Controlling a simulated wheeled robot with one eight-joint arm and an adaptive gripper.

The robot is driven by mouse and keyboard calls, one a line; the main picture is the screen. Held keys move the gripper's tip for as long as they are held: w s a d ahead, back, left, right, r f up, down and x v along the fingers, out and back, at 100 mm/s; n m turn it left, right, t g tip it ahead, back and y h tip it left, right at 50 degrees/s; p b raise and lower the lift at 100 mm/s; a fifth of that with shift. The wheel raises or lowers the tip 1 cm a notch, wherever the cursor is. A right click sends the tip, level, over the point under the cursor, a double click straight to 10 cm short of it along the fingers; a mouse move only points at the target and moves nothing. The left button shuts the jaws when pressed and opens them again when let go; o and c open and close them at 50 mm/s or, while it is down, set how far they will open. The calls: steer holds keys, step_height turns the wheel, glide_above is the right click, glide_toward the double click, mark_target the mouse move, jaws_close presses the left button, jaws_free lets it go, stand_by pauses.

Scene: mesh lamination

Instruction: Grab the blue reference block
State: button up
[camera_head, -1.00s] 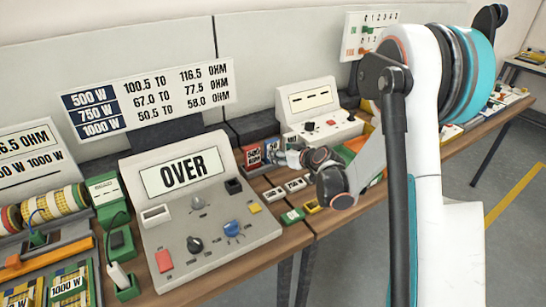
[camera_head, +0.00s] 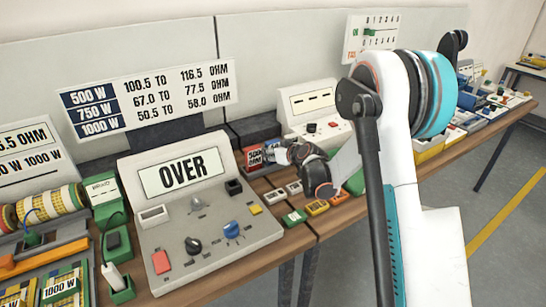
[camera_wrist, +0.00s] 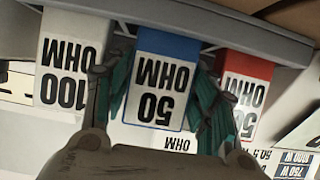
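The blue reference block (camera_wrist: 160,85) has a blue top band and a white face marked 50 OHM, which appears upside down in the wrist view. My gripper (camera_wrist: 160,95) is open around it, with one teal-padded finger close to each side. I cannot tell whether the pads touch it. In the head view my gripper (camera_head: 277,153) is at the small blocks behind the meter box, and it largely hides the blue block there.
A white 100 OHM block (camera_wrist: 72,62) and a red-banded block (camera_wrist: 243,90) stand close on either side in the same rack (camera_wrist: 190,22). The OVER meter box (camera_head: 205,235) is at the left. Small coloured connectors (camera_head: 294,216) lie in front.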

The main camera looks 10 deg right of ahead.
steer(key=c, duration=0.7)
steer(key=shift+o, duration=0.2)
